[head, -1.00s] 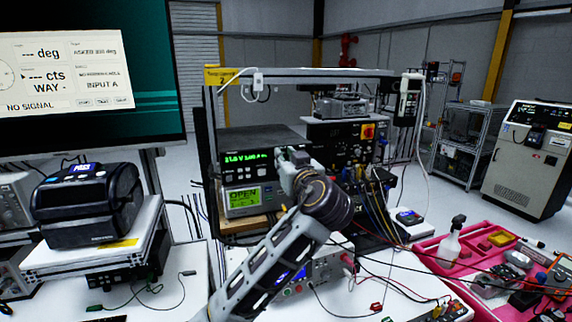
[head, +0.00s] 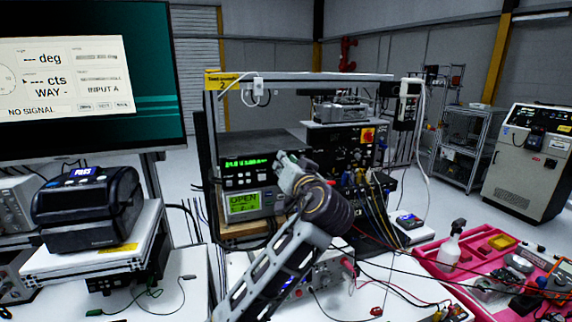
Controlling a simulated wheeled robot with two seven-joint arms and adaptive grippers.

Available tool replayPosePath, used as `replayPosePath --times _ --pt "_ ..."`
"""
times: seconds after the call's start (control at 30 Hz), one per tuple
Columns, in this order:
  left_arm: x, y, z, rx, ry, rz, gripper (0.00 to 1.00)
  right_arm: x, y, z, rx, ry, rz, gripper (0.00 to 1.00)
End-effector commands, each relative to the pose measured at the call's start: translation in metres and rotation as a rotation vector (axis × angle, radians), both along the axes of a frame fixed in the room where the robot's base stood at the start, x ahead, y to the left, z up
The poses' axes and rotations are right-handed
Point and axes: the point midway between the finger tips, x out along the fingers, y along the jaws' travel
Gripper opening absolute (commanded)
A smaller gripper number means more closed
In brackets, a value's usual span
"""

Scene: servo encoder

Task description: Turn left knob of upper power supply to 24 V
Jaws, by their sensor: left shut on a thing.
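The upper power supply (head: 262,143) is a dark box on the bench rack with a lit green display (head: 247,161). The digits are small and blurred; they seem to start with 24. My left gripper (head: 284,163) reaches up to the right part of its front panel and is shut on the left knob, which the fingers and wrist hide. A lower unit (head: 228,204) with a bright green screen reading OPEN sits right beneath. My right gripper is not in view.
A black printer-like device (head: 90,210) stands on a white platform at left. A black instrument stack (head: 340,140) with cables stands right of my gripper. A pink tray (head: 435,268) with tools and a spray bottle (head: 451,245) lies at the right.

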Motion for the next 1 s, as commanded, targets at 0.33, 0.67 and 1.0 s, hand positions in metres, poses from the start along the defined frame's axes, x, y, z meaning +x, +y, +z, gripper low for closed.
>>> replayPosePath --times 0.33,0.67,1.0 --pt "0.0002 -0.0005 -0.0035 0.015 0.012 0.000 0.00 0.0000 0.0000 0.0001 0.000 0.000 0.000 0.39" --pt "0.0001 -0.0004 -0.0024 0.015 0.010 0.000 0.43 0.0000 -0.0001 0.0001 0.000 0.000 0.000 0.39" --pt "-0.0007 -0.0005 -0.0009 0.014 0.006 0.000 0.43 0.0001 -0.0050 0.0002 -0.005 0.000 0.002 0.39"
